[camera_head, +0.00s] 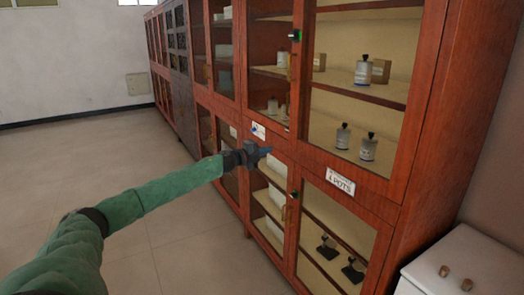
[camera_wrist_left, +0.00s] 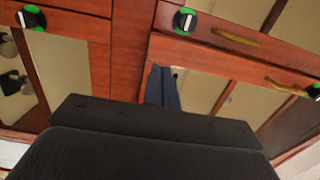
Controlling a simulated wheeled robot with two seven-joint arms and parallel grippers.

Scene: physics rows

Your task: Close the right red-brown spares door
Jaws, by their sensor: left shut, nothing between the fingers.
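A tall red-brown wooden cabinet (camera_head: 390,200) with glazed doors runs along the right side of the head view. I cannot read a spares label, so I cannot tell which door is the spares door, and no door is clearly seen standing ajar. My left gripper (camera_head: 264,151) is shut and empty, in front of the cabinet at the height between the upper and lower doors. In the left wrist view its blue fingers (camera_wrist_left: 162,88) are together against the view of a lower glazed door (camera_wrist_left: 205,90); contact cannot be told. My right gripper is not in view.
A white label (camera_head: 340,181) ending in "POTS" sits above the lower right door. Bottles (camera_head: 368,147) stand on shelves behind glass. A white box-like unit (camera_head: 465,262) with two small knobs stands at the lower right. The tiled floor (camera_head: 140,145) at left is clear.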

